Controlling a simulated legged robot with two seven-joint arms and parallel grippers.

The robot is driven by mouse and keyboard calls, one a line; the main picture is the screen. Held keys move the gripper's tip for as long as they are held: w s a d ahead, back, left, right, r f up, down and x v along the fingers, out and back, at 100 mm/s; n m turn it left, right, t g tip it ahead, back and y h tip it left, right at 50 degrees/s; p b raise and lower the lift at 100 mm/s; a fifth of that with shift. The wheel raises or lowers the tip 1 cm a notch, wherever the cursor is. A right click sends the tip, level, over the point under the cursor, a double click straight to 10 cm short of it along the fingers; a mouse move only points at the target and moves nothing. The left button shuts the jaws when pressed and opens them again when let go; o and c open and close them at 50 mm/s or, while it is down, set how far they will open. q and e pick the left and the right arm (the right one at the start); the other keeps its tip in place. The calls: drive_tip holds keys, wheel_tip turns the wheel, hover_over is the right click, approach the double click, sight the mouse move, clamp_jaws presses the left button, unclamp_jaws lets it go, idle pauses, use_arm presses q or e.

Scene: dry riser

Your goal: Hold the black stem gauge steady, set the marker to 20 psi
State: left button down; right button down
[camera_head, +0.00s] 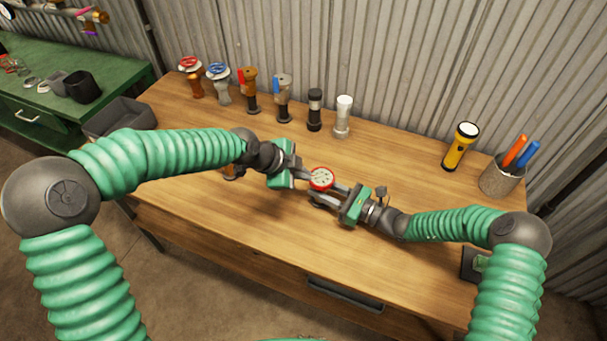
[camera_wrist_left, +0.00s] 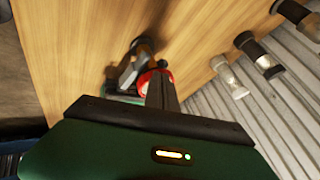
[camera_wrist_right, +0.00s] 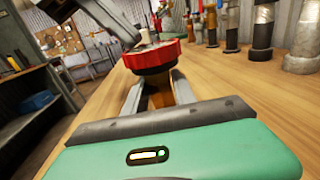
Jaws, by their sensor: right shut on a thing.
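The gauge (camera_head: 321,178) has a red rim and a white dial facing up, above the middle of the workbench. My right gripper (camera_head: 335,194) is shut on it from the right. In the right wrist view the red gauge head (camera_wrist_right: 152,57) sits above my fingers, with a brownish part between them; I cannot make out a black stem. My left gripper (camera_head: 306,175) is at the dial's left edge, its fingertips close to a small pale piece (camera_wrist_right: 144,38) on top. Contact and finger gap are unclear. In the left wrist view the gauge (camera_wrist_left: 150,79) is mostly hidden behind my finger.
Several valves and fittings, including a red-wheeled valve (camera_head: 191,75) and a white-topped fitting (camera_head: 343,117), line the back of the wooden workbench (camera_head: 400,160). A yellow flashlight (camera_head: 460,147) and a tool cup (camera_head: 502,176) stand right. A grey bin (camera_head: 121,117) is left.

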use_arm(q)
drive_tip(key=w+m+g, duration=0.1)
drive_tip(key=m, duration=0.1)
drive_tip(key=w+m+g+h, duration=0.1)
drive_tip(key=w+m+g, duration=0.1)
drive_tip(key=m, duration=0.1)
drive_tip(key=shift+a+m+h, duration=0.2)
drive_tip(key=shift+m+h, duration=0.1)
drive_tip(key=shift+h, duration=0.1)
drive_tip(key=shift+d, duration=0.15)
idle(0.5)
drive_tip(key=s+a+r, duration=0.7)
drive_tip(key=r, duration=0.1)
drive_tip(key=shift+s, duration=0.15)
idle(0.3)
